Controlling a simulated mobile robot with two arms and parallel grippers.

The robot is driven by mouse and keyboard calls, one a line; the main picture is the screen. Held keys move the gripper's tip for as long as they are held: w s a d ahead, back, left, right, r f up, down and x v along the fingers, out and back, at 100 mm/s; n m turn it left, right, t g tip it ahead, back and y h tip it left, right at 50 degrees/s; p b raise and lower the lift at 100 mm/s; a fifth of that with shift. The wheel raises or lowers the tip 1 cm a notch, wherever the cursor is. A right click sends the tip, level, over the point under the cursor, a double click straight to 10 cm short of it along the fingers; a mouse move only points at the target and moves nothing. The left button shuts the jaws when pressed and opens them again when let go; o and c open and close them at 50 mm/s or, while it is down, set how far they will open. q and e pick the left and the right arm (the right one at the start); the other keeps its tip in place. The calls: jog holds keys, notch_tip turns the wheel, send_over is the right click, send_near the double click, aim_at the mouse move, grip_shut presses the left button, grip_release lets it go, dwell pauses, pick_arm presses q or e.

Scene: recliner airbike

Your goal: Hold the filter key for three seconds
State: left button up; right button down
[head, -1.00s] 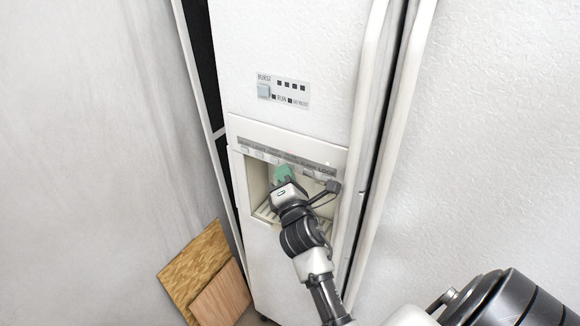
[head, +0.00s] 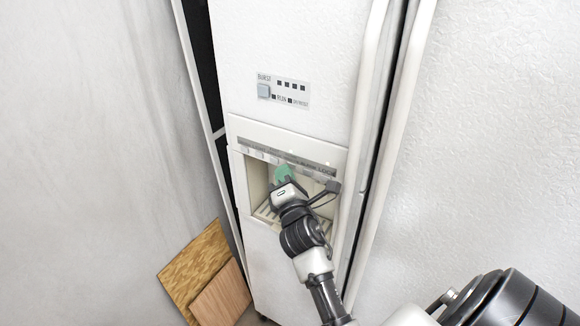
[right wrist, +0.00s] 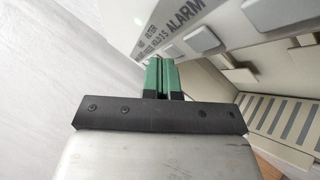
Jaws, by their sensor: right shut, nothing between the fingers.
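The white fridge's dispenser has a grey label strip (head: 290,152) with a row of pale keys below it. In the right wrist view the strip (right wrist: 177,18) reads FILTER, HOLD 3 S and ALARM. My right gripper (head: 283,173) is shut and empty, its green fingertips at the key row. In the right wrist view the fingertips (right wrist: 161,74) point just below the FILTER label. The filter key is mostly hidden behind them, and I cannot tell if they touch or press it. My left gripper is not in view.
The dispenser recess with its slatted tray (head: 266,214) opens below the keys. An upper panel (head: 283,91) carries another button. The long door handles (head: 366,110) stand right of the dispenser. Wooden boards (head: 207,275) lean at the lower left.

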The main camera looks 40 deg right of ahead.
dwell(0.5)
jog(key=shift+s+a, duration=0.3)
jog(key=shift+a, duration=0.4)
jog(key=a, duration=0.1)
jog(key=s+a+b, duration=0.1)
jog(key=a, duration=0.1)
jog(key=s+a, duration=0.1)
jog(key=shift+a, duration=0.3)
dwell(0.7)
